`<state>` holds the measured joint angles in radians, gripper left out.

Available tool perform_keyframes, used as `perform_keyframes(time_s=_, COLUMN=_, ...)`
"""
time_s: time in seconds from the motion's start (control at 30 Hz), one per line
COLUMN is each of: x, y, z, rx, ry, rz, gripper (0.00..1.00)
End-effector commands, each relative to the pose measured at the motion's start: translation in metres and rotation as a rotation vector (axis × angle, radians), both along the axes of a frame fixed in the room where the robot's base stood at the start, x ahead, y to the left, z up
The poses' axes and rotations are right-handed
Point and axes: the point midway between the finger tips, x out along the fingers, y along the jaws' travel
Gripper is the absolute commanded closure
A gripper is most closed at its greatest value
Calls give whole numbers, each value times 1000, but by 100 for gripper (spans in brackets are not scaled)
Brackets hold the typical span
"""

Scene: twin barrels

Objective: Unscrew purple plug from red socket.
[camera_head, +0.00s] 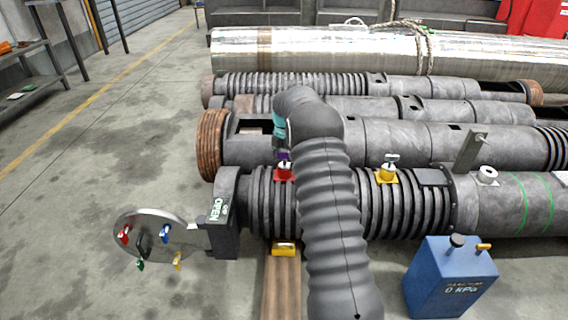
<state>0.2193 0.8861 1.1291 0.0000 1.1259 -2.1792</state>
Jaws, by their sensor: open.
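The red socket (284,174) sits on top of the ribbed section of the nearest dark barrel, just left of my arm. A small purple piece (284,156), which looks like the purple plug, shows directly above the red socket. My gripper (282,149) is over the plug and points down at it. My dark ribbed arm comes up from the bottom and bends over at the top. The fingers are small and partly hidden, so I cannot see whether they touch the plug.
A yellow socket (386,174) with a pale plug stands right of my arm. A round plate (150,236) with several coloured tags is at left, beside an "OPEN" lever block (222,212). A blue box (448,280) reading 0 kPa stands front right.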

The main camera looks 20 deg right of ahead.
Motion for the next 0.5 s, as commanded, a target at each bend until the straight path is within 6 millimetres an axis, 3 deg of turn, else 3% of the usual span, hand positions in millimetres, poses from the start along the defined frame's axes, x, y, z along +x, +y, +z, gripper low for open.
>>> perform_keyframes(time_s=0.13, x=0, y=0, z=0, rx=0, ry=0, rz=0, gripper=24)
perform_keyframes(time_s=0.4, x=0, y=0, z=0, rx=0, ry=0, rz=0, gripper=91)
perform_keyframes(time_s=0.43, x=0, y=0, z=0, rx=0, ry=0, rz=0, gripper=95)
perform_keyframes(time_s=0.47, x=0, y=0, z=1, rx=0, ry=0, rz=0, gripper=46)
perform_keyframes(time_s=0.5, x=0, y=0, z=0, rx=0, ry=0, rz=0, gripper=36)
